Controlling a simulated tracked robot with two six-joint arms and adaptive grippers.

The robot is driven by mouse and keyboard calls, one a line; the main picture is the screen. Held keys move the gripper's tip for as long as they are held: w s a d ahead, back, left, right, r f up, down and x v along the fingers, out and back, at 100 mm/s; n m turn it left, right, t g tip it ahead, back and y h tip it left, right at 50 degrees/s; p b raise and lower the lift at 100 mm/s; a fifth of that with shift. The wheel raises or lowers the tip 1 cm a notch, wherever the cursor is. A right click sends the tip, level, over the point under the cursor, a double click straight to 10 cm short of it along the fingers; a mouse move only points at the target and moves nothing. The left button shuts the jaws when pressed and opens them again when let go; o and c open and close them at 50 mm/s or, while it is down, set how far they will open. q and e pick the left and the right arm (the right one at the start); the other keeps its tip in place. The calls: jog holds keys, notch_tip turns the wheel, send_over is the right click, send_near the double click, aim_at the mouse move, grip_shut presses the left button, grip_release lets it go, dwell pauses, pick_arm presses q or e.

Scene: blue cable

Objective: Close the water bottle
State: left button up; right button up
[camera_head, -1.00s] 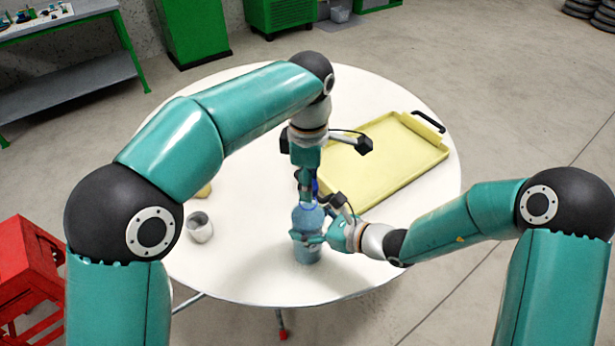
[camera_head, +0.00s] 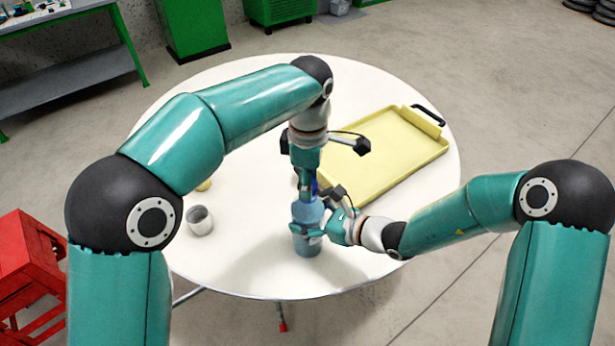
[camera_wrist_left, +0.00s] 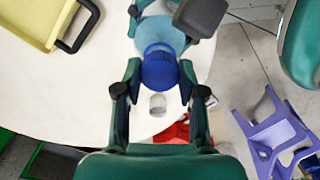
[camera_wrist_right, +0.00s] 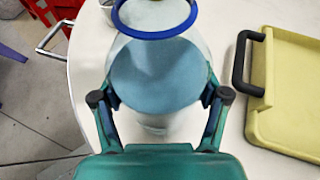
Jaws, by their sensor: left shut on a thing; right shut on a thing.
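The water bottle (camera_head: 306,215) is translucent light blue and stands upright near the table's front. My right gripper (camera_head: 312,229) is shut around its body from the right; the bottle also fills the middle of the right wrist view (camera_wrist_right: 155,75). My left gripper (camera_head: 308,193) points down over the bottle's top and is shut on the dark blue cap (camera_wrist_left: 160,68). In the left wrist view the cap overlaps the bottle (camera_wrist_left: 150,32). A blue ring (camera_wrist_right: 155,35) shows around the bottle's top in the right wrist view. Whether the cap is seated on the neck cannot be told.
A yellow tray (camera_head: 385,160) with a dark handle lies at the table's right. A grey cup (camera_head: 199,220) stands left of the bottle. The round white table (camera_head: 245,255) is clear around the bottle. A red stool (camera_head: 30,265) stands on the floor at left.

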pick_arm(q)
jog(key=shift+f, duration=0.55)
dwell(0.4)
